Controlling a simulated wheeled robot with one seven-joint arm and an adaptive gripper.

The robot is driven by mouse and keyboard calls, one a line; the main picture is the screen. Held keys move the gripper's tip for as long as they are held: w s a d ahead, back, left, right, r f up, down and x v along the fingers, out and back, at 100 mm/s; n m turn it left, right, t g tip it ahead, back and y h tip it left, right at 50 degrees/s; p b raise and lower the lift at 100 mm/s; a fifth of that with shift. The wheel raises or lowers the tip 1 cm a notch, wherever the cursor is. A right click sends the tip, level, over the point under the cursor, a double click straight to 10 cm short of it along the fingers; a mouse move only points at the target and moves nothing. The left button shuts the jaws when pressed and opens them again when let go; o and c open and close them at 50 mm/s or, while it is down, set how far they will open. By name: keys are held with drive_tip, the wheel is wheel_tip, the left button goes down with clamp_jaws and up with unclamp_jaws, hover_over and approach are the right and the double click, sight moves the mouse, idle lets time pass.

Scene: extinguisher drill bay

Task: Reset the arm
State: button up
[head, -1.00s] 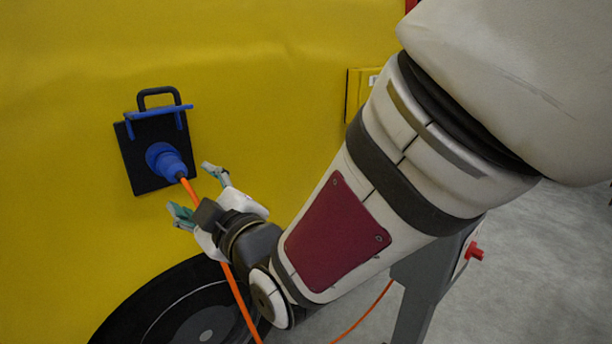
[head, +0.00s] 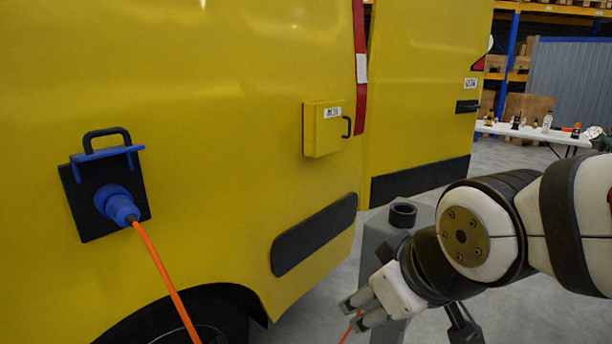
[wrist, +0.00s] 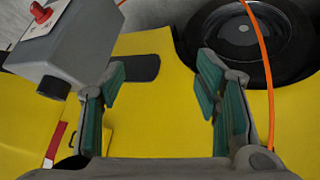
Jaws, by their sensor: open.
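My gripper (head: 360,310) is at the lower middle of the head view, in front of the yellow van (head: 230,130). It is open and empty; in the wrist view its two green-padded fingers (wrist: 163,95) stand wide apart with the van's yellow side beyond them. My arm is folded at the right of the head view. A blue plug (head: 116,204) sits in the black inlet (head: 75,205) on the van, well left of my gripper. An orange cable (head: 163,275) hangs from the plug.
A grey post (head: 378,238) stands close behind my gripper; its box with a red knob (wrist: 41,13) shows in the wrist view. A small yellow box (head: 318,140) juts from the van. A wheel (wrist: 245,43) is below the inlet. A white table (head: 530,131) with bottles stands far right.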

drive_tip(key=s+d+m+g+h, duration=0.1)
drive_tip(key=s+d+m+g, duration=0.3)
drive_tip(key=s, duration=0.6)
drive_tip(key=s+d+m+g+h, duration=0.1)
drive_tip(key=s+d+m+g, duration=0.15)
drive_tip(key=s+d, duration=0.5)
wheel_tip(320, 180, up, 19)
drive_tip(key=s+a+t+p, duration=0.2)
drive_tip(key=t+p, duration=0.2)
drive_tip(key=p, duration=1.4)
drive_tip(key=shift+f, duration=0.1)
